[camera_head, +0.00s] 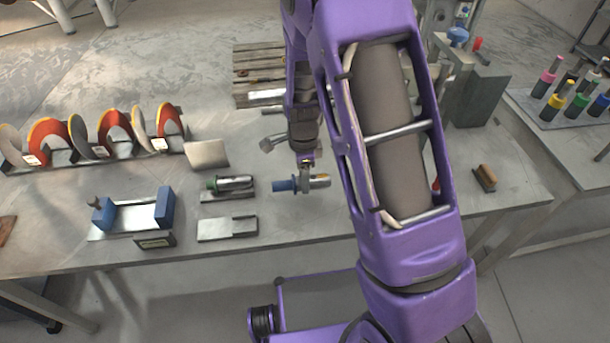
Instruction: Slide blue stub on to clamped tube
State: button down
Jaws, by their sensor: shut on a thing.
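The blue stub (284,185), with a silver cylindrical part (321,181) on its right, lies roughly level above the grey bench. My gripper (306,184) is shut on it near its middle, with the blue end pointing left. A tube (236,182) with a green left end lies on a flat metal holder to the left of my gripper, apart from the stub. A clamp-like fixture (132,217) with blue end blocks stands further left. I cannot tell which tube is clamped.
A rack of red and grey curved discs (105,130) stands at the back left. A flat metal plate (227,228) lies near the front edge. A wooden-handled brush (487,177) and a grey machine (478,95) are on the right. My arm hides part of the bench.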

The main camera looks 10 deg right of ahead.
aim_at(327, 175)
jog(key=shift+w, duration=0.1)
dwell(0.3)
jog(key=shift+d+r+b, duration=0.1)
jog(key=shift+d+b, duration=0.25)
jog(key=shift+d, duration=2.55)
jog(key=shift+d+b, duration=0.4)
jog(key=shift+d, duration=3.35)
jog(key=shift+c, duration=2)
grip_release()
jog(key=shift+o, duration=0.6)
jog(key=shift+s, duration=0.25)
